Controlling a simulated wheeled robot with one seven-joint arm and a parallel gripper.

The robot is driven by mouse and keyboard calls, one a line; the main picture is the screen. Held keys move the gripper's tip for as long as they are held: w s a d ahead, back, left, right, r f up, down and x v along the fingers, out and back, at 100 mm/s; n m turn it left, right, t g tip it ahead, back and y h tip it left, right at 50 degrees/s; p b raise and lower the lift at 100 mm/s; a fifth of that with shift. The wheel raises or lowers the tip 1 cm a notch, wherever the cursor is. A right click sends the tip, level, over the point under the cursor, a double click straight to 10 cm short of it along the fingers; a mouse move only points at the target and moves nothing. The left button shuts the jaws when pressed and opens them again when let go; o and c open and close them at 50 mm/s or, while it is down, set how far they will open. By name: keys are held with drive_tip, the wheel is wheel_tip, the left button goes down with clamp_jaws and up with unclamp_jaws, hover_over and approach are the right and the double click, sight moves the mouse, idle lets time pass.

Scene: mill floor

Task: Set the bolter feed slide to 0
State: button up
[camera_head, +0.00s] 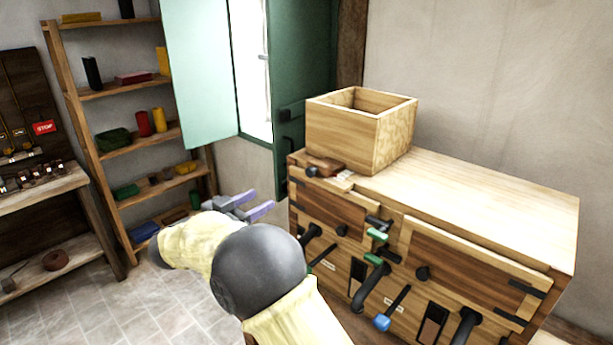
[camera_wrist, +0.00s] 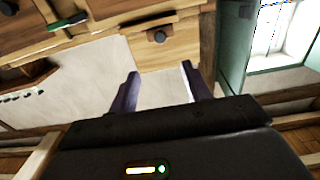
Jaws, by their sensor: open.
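My gripper (camera_head: 260,201) is open and empty in the air, left of the wooden cabinet (camera_head: 500,215) and apart from it. In the wrist view its two purple fingers (camera_wrist: 160,70) are spread, with nothing between them. The cabinet front carries several controls: a green-handled lever (camera_head: 377,235), a second green handle (camera_head: 374,259), a blue-ended lever (camera_head: 383,322) and black handles. I cannot tell which one is the bolter feed slide, and its labels are too small to read. In the wrist view a green handle (camera_wrist: 68,22) and a dark knob (camera_wrist: 160,36) show on the cabinet.
A green-framed window (camera_head: 285,130) is open behind. A shelf rack (camera_head: 100,90) and a bench with a red STOP sign (camera_head: 43,128) stand at left. Tiled floor between is free.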

sight(308, 173)
drive_tip(key=p+x, duration=0.6)
drive_tip(key=x, duration=1.1)
drive_tip(key=shift+w+d, duration=0.2)
drive_tip(key=shift+w, duration=0.05)
clamp_jaws()
